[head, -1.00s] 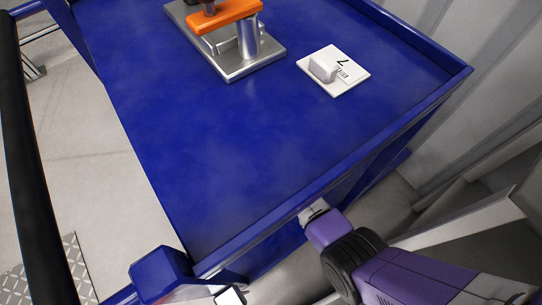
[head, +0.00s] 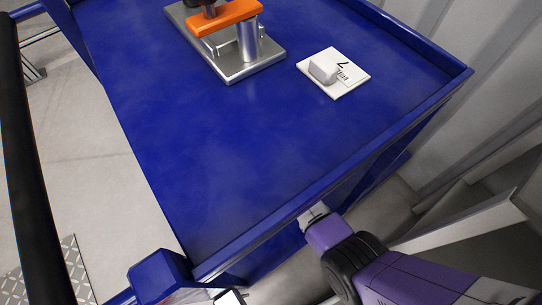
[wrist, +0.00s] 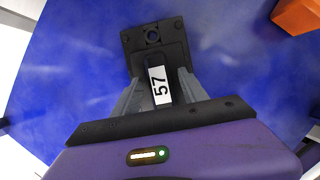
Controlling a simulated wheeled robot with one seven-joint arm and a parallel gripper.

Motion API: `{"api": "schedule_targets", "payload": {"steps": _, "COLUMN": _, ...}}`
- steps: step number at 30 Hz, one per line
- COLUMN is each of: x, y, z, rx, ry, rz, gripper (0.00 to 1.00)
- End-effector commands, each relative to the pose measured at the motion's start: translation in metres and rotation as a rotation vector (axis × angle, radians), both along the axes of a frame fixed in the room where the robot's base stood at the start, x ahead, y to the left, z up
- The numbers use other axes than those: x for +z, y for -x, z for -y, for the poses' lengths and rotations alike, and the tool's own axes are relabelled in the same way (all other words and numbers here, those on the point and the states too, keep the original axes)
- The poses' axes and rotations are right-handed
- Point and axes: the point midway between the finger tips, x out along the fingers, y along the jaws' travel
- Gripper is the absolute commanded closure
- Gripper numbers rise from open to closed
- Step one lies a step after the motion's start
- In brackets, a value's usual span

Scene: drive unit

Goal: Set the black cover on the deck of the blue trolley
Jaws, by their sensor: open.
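The black cover (wrist: 172,54) shows in the wrist view, with a round hole at its far end and a white label reading 57. It is over a blue surface (wrist: 82,62); I cannot tell for sure whether it rests on it. My gripper (wrist: 160,82) is open, with one finger on each side of the cover's labelled part. In the head view the blue trolley (head: 185,150) has a raised rim, and my purple arm reaches down beside its near side. My fingers and the cover are hidden there.
A metal fixture (head: 250,66) with an orange bar (head: 228,14) stands at the back of the trolley. A white plate with a block (head: 345,84) lies right of it. The trolley top's near part is clear. An orange block (wrist: 298,14) shows in the wrist view's upper right corner.

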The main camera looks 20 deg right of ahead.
Motion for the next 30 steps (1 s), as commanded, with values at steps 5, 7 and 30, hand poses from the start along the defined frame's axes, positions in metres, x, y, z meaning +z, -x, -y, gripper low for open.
{"api": "schedule_targets", "payload": {"steps": 5, "x": 0.035, "y": 0.01, "z": -0.007, "rx": 0.001, "ry": 0.001, "rz": 0.002, "gripper": 0.49}}
{"api": "schedule_targets", "payload": {"steps": 7, "x": 0.049, "y": 0.015, "z": -0.01, "rx": 0.001, "ry": 0.001, "rz": 0.002, "gripper": 0.49}}
{"api": "schedule_targets", "payload": {"steps": 30, "x": 0.104, "y": 0.038, "z": -0.024, "rx": -0.004, "ry": -0.003, "rz": 0.002, "gripper": 0.49}}
